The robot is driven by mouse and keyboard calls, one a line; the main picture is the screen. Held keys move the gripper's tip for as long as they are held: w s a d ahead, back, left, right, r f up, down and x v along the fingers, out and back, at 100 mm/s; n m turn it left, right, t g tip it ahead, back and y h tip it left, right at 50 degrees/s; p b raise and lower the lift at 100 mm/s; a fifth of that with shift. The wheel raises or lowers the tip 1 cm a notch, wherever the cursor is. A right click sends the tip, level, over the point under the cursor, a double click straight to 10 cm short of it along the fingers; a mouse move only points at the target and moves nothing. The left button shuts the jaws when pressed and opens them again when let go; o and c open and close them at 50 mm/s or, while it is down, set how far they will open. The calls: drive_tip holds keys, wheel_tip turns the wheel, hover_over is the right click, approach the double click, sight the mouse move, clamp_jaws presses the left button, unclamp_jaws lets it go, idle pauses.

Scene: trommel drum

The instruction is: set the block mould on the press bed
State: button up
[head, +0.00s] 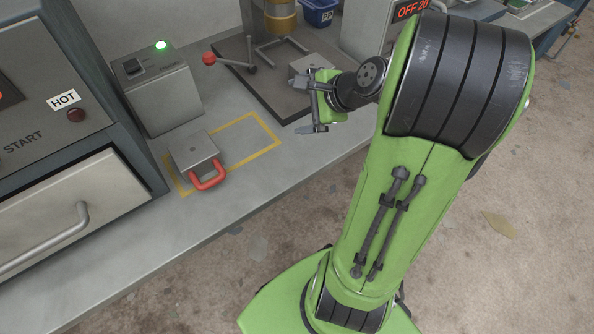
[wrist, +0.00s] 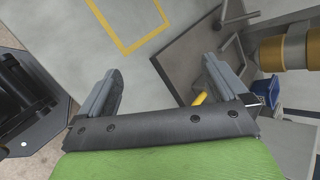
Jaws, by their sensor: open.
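The block mould (head: 195,150), a grey metal block with a red loop handle, sits on the bench at the lower left end of a yellow outlined rectangle. The press (head: 281,18) has a brass-coloured cylinder above a dark base plate (head: 257,82); which part of it is the bed is partly unclear. My gripper (head: 303,104) is open and empty, near the right side of the plate, well right of the mould. In the wrist view my gripper (wrist: 160,80) shows its two fingers wide apart. The mould is not visible there; the press plate (wrist: 182,65) is.
A control box (head: 160,95) with a green light stands behind the mould. A large unit (head: 60,130) marked HOT with a drawer is at left. A lever with a red knob (head: 208,58) sticks out beside the press. A blue bin (head: 319,12) is behind. The yellow rectangle's middle is clear.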

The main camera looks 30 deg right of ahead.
drive_tip(key=s+a+r+n+g, duration=0.2)
drive_tip(key=a+n, duration=0.4)
drive_tip(key=a, duration=0.2)
drive_tip(key=s+a+r+n+h, duration=0.1)
drive_tip(key=s+a+n, duration=0.2)
drive_tip(key=s+n, duration=0.4)
drive_tip(key=s+a+r+n+g+h, duration=0.1)
drive_tip(key=s+a+n, duration=0.2)
drive_tip(key=s+n, duration=0.5)
drive_tip(key=shift+s+a+g+h, duration=0.3)
drive_tip(key=shift+s+a+h, duration=0.1)
drive_tip(key=shift+s, duration=0.1)
drive_tip(key=shift+r, duration=0.1)
wheel_tip(320, 180, up, 12)
drive_tip(key=p, duration=1.1)
drive_tip(key=shift+p, duration=0.35)
